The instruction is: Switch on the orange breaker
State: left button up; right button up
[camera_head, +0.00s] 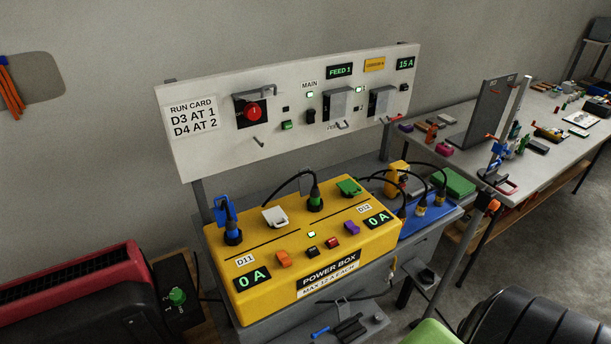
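The orange breaker (283,258) is a small rocker on the sloping front of the yellow power box (222,287), left of a black switch (312,252). I cannot tell its on or off position. A red switch (332,243) and a purple breaker (351,228) sit further right. Below the orange breaker, the D11 display (252,279) reads 0 A. The D12 display (379,220) also reads 0 A. A small green light (311,234) glows near the box's middle. Neither of my grippers is in view.
Behind rises a white panel (215,152) with a red knob (253,113). A blue box (437,219) stands at right. Loose tools (349,328) lie in front. A cluttered workbench (470,147) stands further right.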

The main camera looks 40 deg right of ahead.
aim_at(283, 257)
jog(key=z, duration=1.15)
